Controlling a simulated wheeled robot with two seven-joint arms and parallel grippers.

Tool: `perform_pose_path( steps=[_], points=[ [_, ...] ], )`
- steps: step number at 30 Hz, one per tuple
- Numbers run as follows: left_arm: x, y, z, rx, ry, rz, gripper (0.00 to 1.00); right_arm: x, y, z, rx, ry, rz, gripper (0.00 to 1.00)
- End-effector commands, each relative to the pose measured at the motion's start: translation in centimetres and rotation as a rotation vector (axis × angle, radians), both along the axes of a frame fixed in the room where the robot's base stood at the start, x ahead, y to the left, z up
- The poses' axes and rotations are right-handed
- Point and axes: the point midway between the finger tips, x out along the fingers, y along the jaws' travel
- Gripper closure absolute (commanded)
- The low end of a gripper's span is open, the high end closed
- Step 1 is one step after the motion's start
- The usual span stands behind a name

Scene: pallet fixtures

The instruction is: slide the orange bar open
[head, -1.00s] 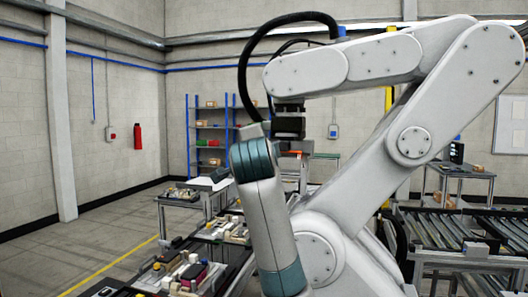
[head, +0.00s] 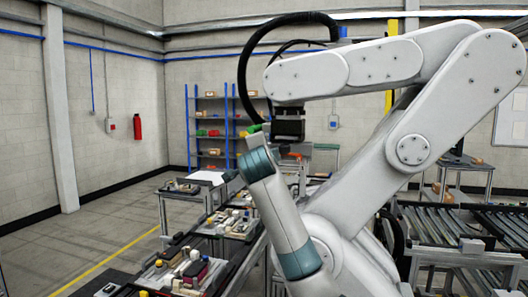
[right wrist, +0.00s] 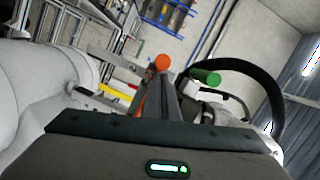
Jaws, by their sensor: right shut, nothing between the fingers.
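In the right wrist view, an orange round end (right wrist: 162,62) shows just beyond my fingers, and a narrow orange strip (right wrist: 138,105) shows along their left side. How the two join is hidden. My right gripper (right wrist: 170,82) is shut and empty, its fingers beside the orange parts; I cannot tell whether they touch. A green round-ended handle (right wrist: 206,77) is to the right of the fingertips. In the head view a small orange patch (head: 285,150) shows past my grey and teal right arm; the right gripper cannot be made out there. My left gripper is in neither view.
A large white industrial arm (head: 413,150) with a black cable (head: 243,75) fills the right of the head view, close to my arm. A bench with several small parts (head: 185,268) stands at the lower left. A roller conveyor (head: 480,222) is at right. Open floor lies left.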

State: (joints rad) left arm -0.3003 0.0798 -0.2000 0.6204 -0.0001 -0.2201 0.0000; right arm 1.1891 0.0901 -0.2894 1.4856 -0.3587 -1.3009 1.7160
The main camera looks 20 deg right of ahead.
Motion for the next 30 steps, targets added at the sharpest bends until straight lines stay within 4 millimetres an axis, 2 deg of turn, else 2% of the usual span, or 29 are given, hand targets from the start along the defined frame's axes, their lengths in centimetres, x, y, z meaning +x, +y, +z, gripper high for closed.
perform_pose_path(
  steps=[10, 21, 30],
  points=[
    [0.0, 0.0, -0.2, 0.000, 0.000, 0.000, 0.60, 0.1, 0.2, -0.1, 0.002, -0.001, 0.001, 1.00],
    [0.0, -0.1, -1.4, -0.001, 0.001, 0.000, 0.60, 1.3, 2.1, -0.2, 0.001, 0.000, 0.003, 1.00],
    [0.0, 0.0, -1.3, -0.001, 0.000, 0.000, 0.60, 1.4, 2.2, -0.1, 0.000, 0.000, 0.003, 1.00]
  ],
)
